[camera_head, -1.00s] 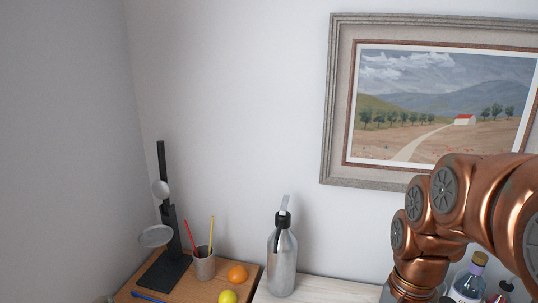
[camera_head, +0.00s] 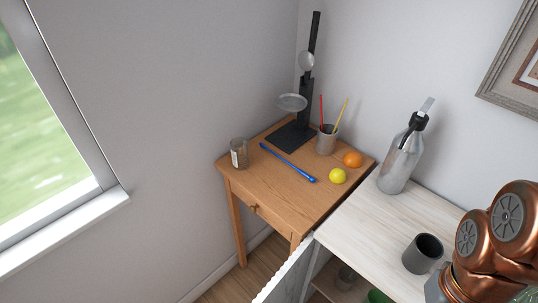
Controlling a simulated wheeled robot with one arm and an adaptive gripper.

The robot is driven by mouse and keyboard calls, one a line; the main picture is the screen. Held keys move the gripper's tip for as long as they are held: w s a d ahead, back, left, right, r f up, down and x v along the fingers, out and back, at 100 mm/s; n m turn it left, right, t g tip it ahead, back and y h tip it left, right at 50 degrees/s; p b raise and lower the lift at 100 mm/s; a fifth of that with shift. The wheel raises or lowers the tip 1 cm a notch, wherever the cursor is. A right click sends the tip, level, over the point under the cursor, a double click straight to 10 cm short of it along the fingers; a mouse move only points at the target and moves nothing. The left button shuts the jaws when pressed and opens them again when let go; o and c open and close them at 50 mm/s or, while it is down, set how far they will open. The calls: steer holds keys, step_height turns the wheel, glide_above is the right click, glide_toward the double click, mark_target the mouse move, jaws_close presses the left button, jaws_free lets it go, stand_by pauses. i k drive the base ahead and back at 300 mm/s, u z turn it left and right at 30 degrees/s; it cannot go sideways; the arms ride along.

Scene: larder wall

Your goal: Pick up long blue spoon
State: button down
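The long blue spoon (camera_head: 288,163) lies flat on the small wooden table (camera_head: 262,191), slanting from the back left towards the front right. Its wider end is at the right, near the yellow lemon (camera_head: 337,175). Nothing lies on top of it. My copper-coloured arm shows at the lower right, over the white cabinet and well apart from the spoon. My gripper is outside the picture.
A jar (camera_head: 239,153), black stand (camera_head: 305,95), cup with pencils (camera_head: 326,140) and orange (camera_head: 352,159) surround the spoon. A metal bottle (camera_head: 401,155) and dark mug (camera_head: 422,253) stand on the white cabinet (camera_head: 377,222). A window is left.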

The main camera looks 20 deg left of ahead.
mark_target(312, 179)
steer(key=u, duration=0.9)
